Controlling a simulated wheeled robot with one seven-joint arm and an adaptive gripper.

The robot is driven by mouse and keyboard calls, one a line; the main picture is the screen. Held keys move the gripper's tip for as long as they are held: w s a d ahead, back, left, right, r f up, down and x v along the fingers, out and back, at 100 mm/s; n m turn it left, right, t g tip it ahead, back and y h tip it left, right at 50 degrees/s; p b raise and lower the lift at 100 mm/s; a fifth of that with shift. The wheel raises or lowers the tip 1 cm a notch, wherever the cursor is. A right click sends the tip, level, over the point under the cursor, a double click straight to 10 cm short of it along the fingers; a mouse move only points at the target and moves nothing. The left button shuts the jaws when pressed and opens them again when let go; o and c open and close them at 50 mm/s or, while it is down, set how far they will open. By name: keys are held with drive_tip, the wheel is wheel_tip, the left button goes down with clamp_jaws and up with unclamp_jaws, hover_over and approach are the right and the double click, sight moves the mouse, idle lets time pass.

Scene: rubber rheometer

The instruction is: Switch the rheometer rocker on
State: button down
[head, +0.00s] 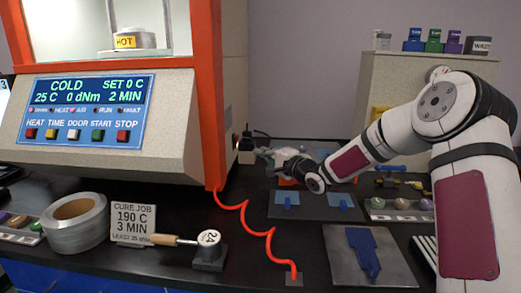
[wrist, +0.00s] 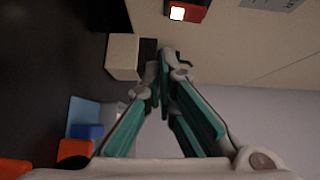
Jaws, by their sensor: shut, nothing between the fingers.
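The rheometer (head: 110,110) is a beige and orange machine at the left in the head view. Its blue display (head: 88,97) is lit and reads COLD, 25 C, SET 0 C, 2 MIN. In the wrist view, a red part with a small bright window (wrist: 177,13), which looks like the rocker, sits on the machine's beige side at the top edge. Which way it is tipped I cannot tell. My gripper (head: 264,151) is beside the machine's right side. In the wrist view my gripper (wrist: 165,62) is shut and empty, its fingertips apart from the red part.
A pale block with a dark end (wrist: 122,56) is close beside my fingertips in the wrist view. A red coiled cord (head: 245,207) runs down to the bench. A tape roll (head: 75,222), a CURE JOB card (head: 133,224) and a grey mat (head: 345,270) are in front.

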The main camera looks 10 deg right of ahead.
drive_tip(key=v, duration=0.2)
drive_tip(key=p+v, duration=0.1)
drive_tip(key=v, duration=0.2)
drive_tip(key=f+v, duration=0.1)
drive_tip(key=v, duration=0.1)
drive_tip(key=shift+s+d+p, duration=0.1)
drive_tip(key=shift+s+p, duration=0.05)
drive_tip(key=shift+p, duration=0.2)
